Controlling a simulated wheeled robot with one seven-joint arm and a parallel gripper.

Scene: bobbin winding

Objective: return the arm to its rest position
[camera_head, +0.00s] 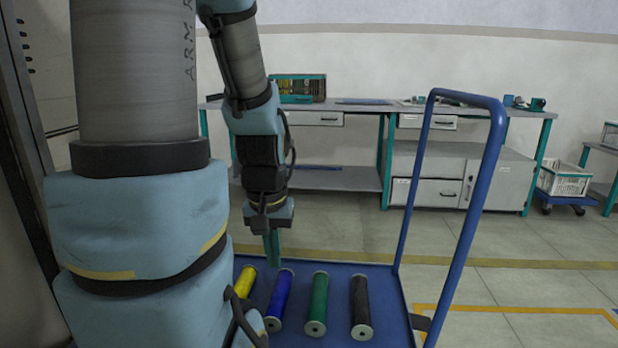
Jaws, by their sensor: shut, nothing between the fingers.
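My gripper (272,249) hangs from my arm in the middle left of the head view, fingers pointing down. Its teal fingers are together with nothing between them. It appears above the far edge of a blue cart deck (394,293); the exact height is hard to tell. My large arm links fill the left of the view and hide part of the deck.
On the deck lie a yellow bobbin (246,281), a blue bobbin (280,300), a green bobbin (319,303) and a black bobbin (361,305). The cart's blue handle (476,190) rises at right. A workbench (365,107) stands behind, with open floor between.

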